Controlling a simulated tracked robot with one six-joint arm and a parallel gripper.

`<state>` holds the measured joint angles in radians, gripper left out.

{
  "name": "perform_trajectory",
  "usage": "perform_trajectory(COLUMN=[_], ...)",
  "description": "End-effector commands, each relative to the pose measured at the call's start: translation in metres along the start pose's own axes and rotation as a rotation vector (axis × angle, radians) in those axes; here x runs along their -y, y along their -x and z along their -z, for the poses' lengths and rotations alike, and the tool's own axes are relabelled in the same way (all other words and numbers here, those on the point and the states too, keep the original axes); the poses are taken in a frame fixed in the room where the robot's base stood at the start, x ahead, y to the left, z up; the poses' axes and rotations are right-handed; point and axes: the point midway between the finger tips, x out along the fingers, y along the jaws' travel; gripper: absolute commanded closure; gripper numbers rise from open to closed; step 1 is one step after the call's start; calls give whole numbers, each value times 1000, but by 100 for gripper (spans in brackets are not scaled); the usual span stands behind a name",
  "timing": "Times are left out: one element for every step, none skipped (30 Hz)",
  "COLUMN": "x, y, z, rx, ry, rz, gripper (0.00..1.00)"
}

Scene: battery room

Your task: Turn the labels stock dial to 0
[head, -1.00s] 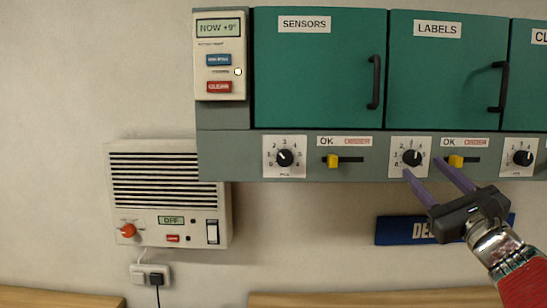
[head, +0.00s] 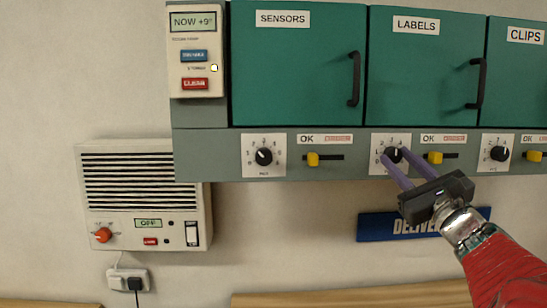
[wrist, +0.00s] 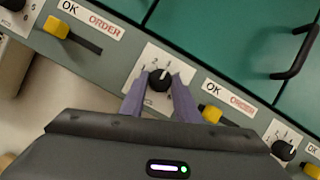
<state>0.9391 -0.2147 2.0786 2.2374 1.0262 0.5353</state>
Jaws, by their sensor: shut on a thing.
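The labels stock dial is a black knob (head: 393,154) on a white numbered plate (head: 376,168), below the green door marked LABELS (head: 415,70). My gripper (head: 396,158) reaches up from the lower right, with its two purple fingers on either side of the knob. In the wrist view the fingers are closed on the black knob (wrist: 159,81), one at each side. The knob's white pointer line points up and slightly right in the wrist view. The fingers cover part of the numbers, so the exact setting cannot be read.
A yellow slider (head: 435,158) under OK/ORDER is just right of the dial. The sensors dial (head: 264,156) and its slider (head: 313,159) are left, and the clips dial (head: 500,153) is right. A blue delivery sign (head: 380,227) hangs below.

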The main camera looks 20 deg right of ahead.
Motion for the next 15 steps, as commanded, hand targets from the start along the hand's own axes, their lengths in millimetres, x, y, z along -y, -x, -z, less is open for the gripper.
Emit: perform_trajectory(x=[0,0,0,0,0,0,5,3,2,1,1,1,1,1,1], y=[0,0,0,0,0,0,0,0,0,0,0,0,0,0,0], z=[0,0,0,0,0,0,3,2,1,1,1,1,1,1,1], rx=[0,0,0,0,0,0,-2,-1,-1,-1,-1,-2,-2,-2,-2], ry=[0,0,0,0,0,0,1,1,1,2,4,7,10,15,22], rz=[-1,-1,-1,-1,-1,-1,1,0,-1,-1,-1,-2,-3,-5,-8], gripper=[81,83,86,88,90,93,94,94,94,94,94,94,93,93,93])
